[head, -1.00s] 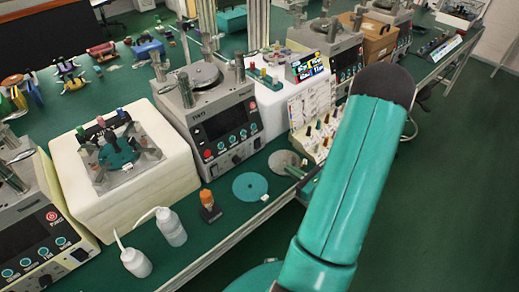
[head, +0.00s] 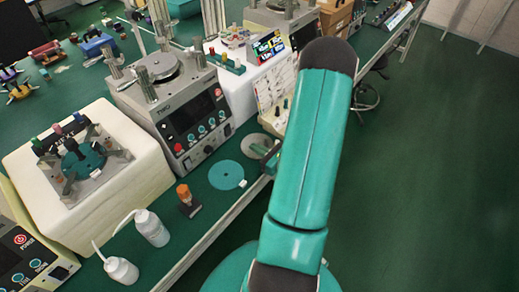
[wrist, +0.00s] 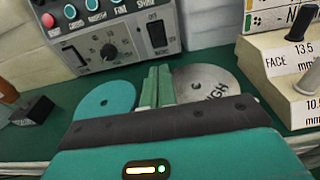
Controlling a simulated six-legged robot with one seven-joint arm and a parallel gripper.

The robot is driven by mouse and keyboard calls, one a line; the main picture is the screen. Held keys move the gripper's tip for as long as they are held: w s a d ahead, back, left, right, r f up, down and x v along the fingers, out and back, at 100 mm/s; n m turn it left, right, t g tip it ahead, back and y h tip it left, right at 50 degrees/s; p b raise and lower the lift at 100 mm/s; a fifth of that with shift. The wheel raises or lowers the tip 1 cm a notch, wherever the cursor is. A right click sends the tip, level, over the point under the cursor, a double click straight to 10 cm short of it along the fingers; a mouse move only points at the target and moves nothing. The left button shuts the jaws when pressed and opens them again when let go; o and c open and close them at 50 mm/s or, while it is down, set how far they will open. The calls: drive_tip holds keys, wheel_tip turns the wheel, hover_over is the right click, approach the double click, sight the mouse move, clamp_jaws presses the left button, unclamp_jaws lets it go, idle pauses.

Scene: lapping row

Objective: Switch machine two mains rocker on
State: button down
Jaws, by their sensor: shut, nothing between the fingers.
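Machine two (head: 160,111) is a grey bench unit with a dark screen and a row of buttons, marked TWO in the head view. Its lower front panel (wrist: 85,52) fills the upper left of the wrist view. The black mains rocker (wrist: 157,33) sits at the panel's right, with OFF printed above it and MAINS below. Which way the rocker is tipped I cannot tell. My gripper (wrist: 157,86) is shut and empty, its teal fingers in front of and below the rocker, seemingly apart from it. In the head view my arm hides most of the gripper.
A teal disc (wrist: 104,107) and a grey disc (wrist: 204,88) lie beside my fingers. An orange-topped item (head: 186,198) and white bottles (head: 152,228) stand near the bench edge. Floor at right is clear.

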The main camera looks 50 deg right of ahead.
sight(230, 134)
drive_tip(key=w, duration=0.6)
drive_tip(key=w+f, duration=0.1)
drive_tip(key=w, duration=0.3)
drive_tip(key=shift+a+f, duration=0.1)
drive_tip(key=shift+a, duration=0.05)
drive_tip(key=shift+w, duration=0.2)
drive_tip(key=shift+s, duration=0.1)
drive_tip(key=s, duration=0.4)
drive_tip(key=s+r, duration=0.1)
drive_tip(key=s, duration=0.8)
drive_tip(key=shift+s+d+r, duration=0.2)
drive_tip(key=shift+s+r, duration=0.05)
drive_tip(key=shift+s, duration=0.05)
drive_tip(key=shift+w, duration=0.1)
